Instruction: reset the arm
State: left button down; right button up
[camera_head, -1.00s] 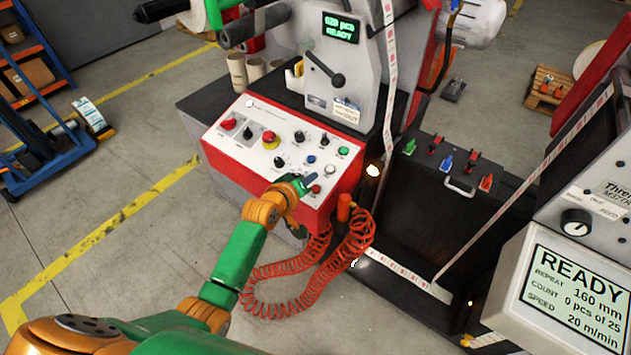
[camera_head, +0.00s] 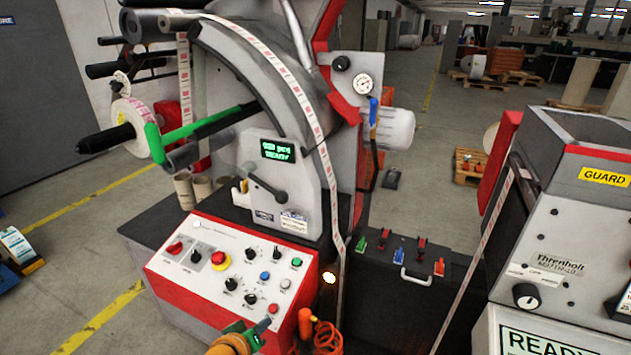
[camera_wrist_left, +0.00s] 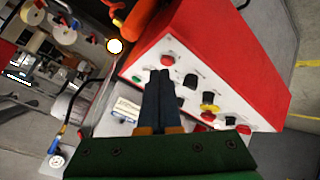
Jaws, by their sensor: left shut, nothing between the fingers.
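My left gripper (camera_head: 266,325) has its dark fingers pressed together with nothing between them. It is at the lower right corner of the control panel (camera_head: 217,245), just below a small red button (camera_head: 272,308). In the left wrist view the shut fingers (camera_wrist_left: 162,74) point at the panel, with the red button (camera_wrist_left: 168,60) just beyond their tips. I cannot tell any contact; a gap seems to be left. My forearm is mostly below the head view. My right gripper is not in view.
The rewinder carries a green bar (camera_head: 205,128), a black lever (camera_head: 268,188) and a READY display (camera_head: 277,151). A coiled orange hose (camera_head: 327,337) hangs right of my gripper. A label web (camera_head: 335,215) runs down nearby. Open floor (camera_head: 65,260) lies at left.

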pick_arm(q)
jog(key=s+a+f+m+g+y, duration=0.15)
jog(key=s+m+g, duration=0.55)
jog(key=s, duration=1.7)
notch_tip(320, 180, down, 18)
jog(key=s+g+b, duration=0.1)
jog(key=s+b, duration=0.1)
jog(key=s, duration=0.1)
jog(key=s+a+f+g, duration=0.1)
jog(key=s+a+f, duration=0.1)
jog(key=s+f, duration=0.9)
jog(key=shift+s+a+f+m+y+b, duration=0.2)
jog(key=shift+s+f+m+y+b, duration=0.1)
jog(key=shift+s+m+y, duration=0.1)
jog(key=c, duration=1.6)
grip_release()
